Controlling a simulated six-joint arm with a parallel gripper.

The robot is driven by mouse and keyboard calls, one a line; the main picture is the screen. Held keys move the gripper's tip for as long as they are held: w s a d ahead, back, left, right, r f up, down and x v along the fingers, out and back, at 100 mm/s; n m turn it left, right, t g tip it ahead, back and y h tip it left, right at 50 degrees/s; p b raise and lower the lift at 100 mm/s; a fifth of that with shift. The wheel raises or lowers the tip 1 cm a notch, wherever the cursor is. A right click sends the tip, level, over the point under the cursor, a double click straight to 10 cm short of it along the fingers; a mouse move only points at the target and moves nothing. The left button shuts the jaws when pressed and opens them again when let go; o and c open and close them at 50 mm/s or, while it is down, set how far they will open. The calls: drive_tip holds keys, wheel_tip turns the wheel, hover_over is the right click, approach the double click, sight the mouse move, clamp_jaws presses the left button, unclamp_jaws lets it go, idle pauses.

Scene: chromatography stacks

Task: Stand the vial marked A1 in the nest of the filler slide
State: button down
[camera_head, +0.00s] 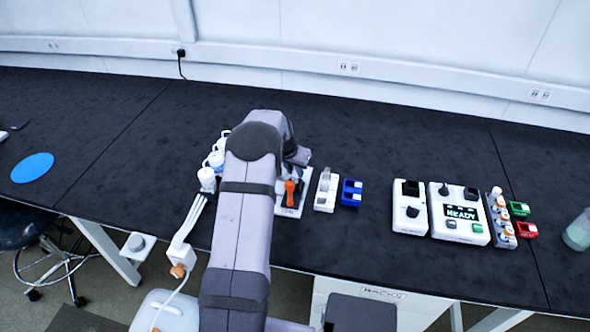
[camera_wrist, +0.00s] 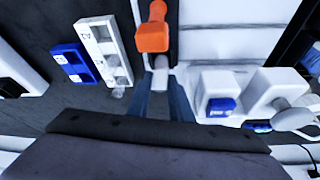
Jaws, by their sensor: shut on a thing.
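My gripper (camera_wrist: 160,88) is low over the filler area, its two fingers closed around a small pale piece (camera_wrist: 161,76) that looks like a vial. No A1 mark can be read on it, and its lower end is hidden. The orange handle (camera_wrist: 153,36) of the filler slide lies just beyond the fingers; it also shows in the head view (camera_head: 290,193), on a white base. The nest cannot be made out, so I cannot tell whether the held piece is in it. In the head view my arm hides most of the gripper.
A white lettered rack (camera_wrist: 95,32) with a clear vial (camera_wrist: 118,92) stands beside the slide, then a blue block (camera_wrist: 69,60). White bottles (camera_head: 207,179) stand left of my arm. White devices (camera_head: 409,224) and a vial row stand further right. Dark bench is clear between.

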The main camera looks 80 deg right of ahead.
drive_tip(key=shift+f+b, duration=0.8)
drive_tip(key=shift+f, duration=0.3)
idle(0.4)
drive_tip(key=c, duration=1.5)
unclamp_jaws()
drive_tip(key=shift+r, duration=0.15)
drive_tip(key=shift+r+p, duration=2.35)
drive_tip(key=shift+r, duration=1.55)
